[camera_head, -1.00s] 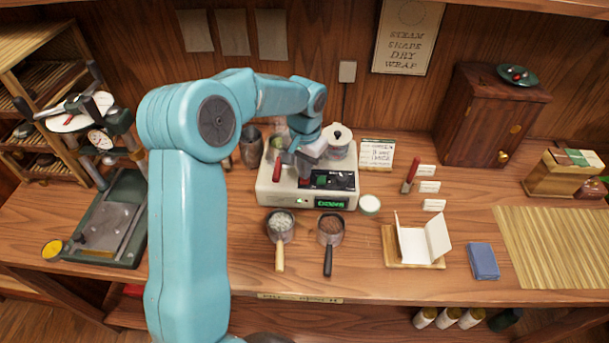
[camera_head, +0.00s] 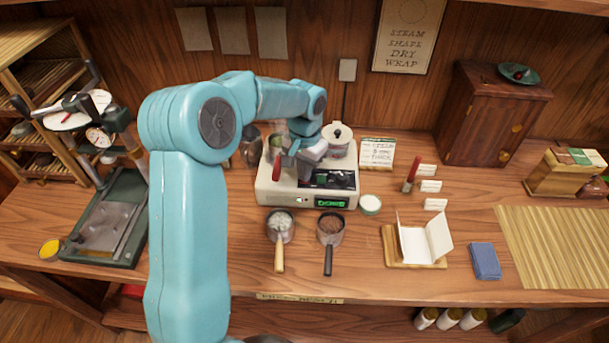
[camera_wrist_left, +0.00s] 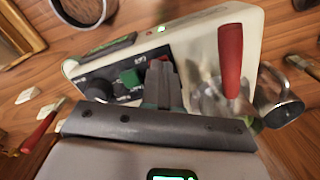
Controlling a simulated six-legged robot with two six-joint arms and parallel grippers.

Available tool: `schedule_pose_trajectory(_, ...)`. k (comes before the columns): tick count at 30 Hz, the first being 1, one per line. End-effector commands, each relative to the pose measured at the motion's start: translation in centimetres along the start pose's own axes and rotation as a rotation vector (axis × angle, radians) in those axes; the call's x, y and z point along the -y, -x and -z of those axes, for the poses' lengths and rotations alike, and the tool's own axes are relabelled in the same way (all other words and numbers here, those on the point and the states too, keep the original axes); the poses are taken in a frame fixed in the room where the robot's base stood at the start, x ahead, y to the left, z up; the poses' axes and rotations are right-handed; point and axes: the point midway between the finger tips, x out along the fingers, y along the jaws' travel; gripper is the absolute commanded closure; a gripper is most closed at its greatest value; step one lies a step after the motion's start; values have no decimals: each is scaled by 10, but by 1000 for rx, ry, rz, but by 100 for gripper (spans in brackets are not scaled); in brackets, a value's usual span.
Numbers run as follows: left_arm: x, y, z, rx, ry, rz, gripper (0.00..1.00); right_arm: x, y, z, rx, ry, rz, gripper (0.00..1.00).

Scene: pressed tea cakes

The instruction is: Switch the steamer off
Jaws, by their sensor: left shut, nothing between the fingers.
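The steamer (camera_head: 270,195) is the cream machine in the middle of the table. Its dark front panel carries a lit green display (camera_head: 331,203), whose text is too small to read surely. Contact cannot be told. In the head view its wrist hides part of the steamer.
Two handled pots (camera_head: 280,228) (camera_head: 330,230) stand in front of the steamer. A green press (camera_head: 105,215) stands left. Bare table lies along the front.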

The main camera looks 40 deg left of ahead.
Motion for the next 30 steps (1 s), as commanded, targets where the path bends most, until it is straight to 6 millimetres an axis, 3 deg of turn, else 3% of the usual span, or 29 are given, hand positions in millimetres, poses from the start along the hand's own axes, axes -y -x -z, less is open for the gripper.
schedule_pose_trajectory(18, 0, -7, 0, 2, 0, 0, 100, -2, -4, 0, 0, 0, 0, 100)
schedule_pose_trajectory(30, 0, 26, 0, 0, 0, 0, 100, 7, 19, 0, 0, 0, 0, 100)
